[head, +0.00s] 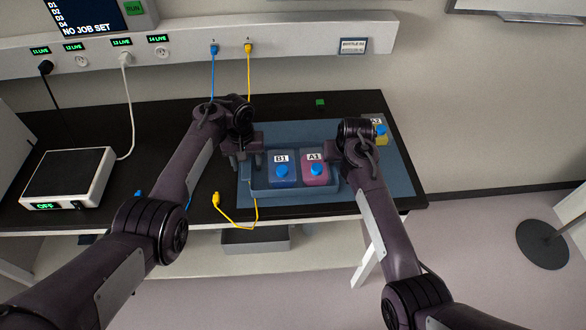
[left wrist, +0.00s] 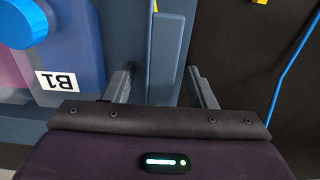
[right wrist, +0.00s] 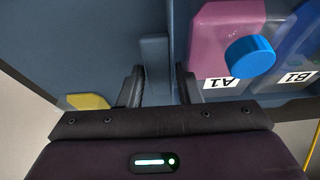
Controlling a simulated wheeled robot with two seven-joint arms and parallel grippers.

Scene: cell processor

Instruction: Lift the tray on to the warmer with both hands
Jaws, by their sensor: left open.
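The blue-grey tray (head: 283,193) sits on a blue mat and holds bottles B1 (head: 281,171) and A1 (head: 315,170), each with a blue cap. The warmer (head: 66,168), a white box with a dark top and a green "OFF" display, stands at the left. My left gripper (head: 243,163) is open at the tray's left end, with the left handle (left wrist: 168,50) between its fingers and a gap showing. My right gripper (right wrist: 160,85) is at the right end, its fingers close together on the right handle (right wrist: 155,60). In the head view my right wrist hides that handle.
A yellow-based bottle (head: 380,130) stands behind my right gripper on the mat (head: 395,170). A yellow cable plug (head: 216,200) and blue cable lie between tray and warmer. A small green block (head: 320,102) is at the back. Black table (head: 120,165) is mostly clear beside the warmer.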

